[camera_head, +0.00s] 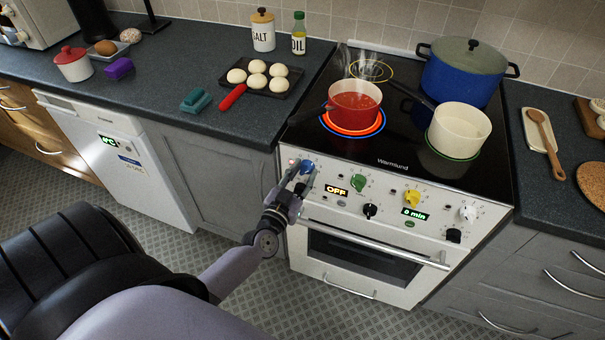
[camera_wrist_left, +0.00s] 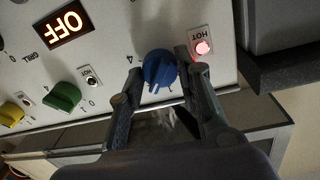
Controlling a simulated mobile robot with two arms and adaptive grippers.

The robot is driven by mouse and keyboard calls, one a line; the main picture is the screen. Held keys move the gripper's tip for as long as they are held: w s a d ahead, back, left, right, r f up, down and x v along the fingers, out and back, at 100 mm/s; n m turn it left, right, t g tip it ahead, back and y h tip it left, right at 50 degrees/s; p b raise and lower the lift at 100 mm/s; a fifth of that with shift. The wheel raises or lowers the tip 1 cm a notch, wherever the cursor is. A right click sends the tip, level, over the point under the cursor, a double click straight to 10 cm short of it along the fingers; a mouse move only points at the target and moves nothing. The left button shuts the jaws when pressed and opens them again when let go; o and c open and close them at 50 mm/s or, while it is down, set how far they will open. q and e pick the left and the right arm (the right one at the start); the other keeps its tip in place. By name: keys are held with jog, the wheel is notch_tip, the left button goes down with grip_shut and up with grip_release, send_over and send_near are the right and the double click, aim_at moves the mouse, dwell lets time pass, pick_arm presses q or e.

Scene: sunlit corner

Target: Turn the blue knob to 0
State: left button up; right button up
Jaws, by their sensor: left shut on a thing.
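The blue knob (camera_head: 307,168) is at the left end of the stove's front panel. In the left wrist view the blue knob (camera_wrist_left: 159,69) sits between the two fingers of my left gripper (camera_wrist_left: 160,85), and a red HOT lamp (camera_wrist_left: 203,47) glows beside it. My left gripper (camera_head: 300,178) is at the panel and shut on the knob. A figure 4 shows near the knob in the wrist view; the knob's exact setting is hard to read. My right gripper is not in view.
A red pot (camera_head: 355,104) steams on a glowing red ring at the front left of the hob. A cream pot (camera_head: 459,130) and a blue pot (camera_head: 462,72) stand on the right. A green knob (camera_head: 358,182) is right of the blue one. The oven handle (camera_head: 375,244) sticks out below.

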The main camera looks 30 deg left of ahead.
pick_arm(q)
jog(key=c, duration=0.4)
jog(key=shift+n, duration=0.4)
jog(key=n, duration=0.3)
jog(key=shift+f, duration=0.1)
jog(key=n+b, duration=0.1)
jog(key=n, duration=0.2)
jog(key=shift+n+t, duration=0.3)
jog(key=shift+n, duration=0.1)
jog(key=n+y+b, duration=0.1)
jog(key=n, duration=0.4)
jog(key=shift+n, duration=0.3)
jog(key=shift+n+b, duration=0.35)
jog(key=shift+n, duration=1.55)
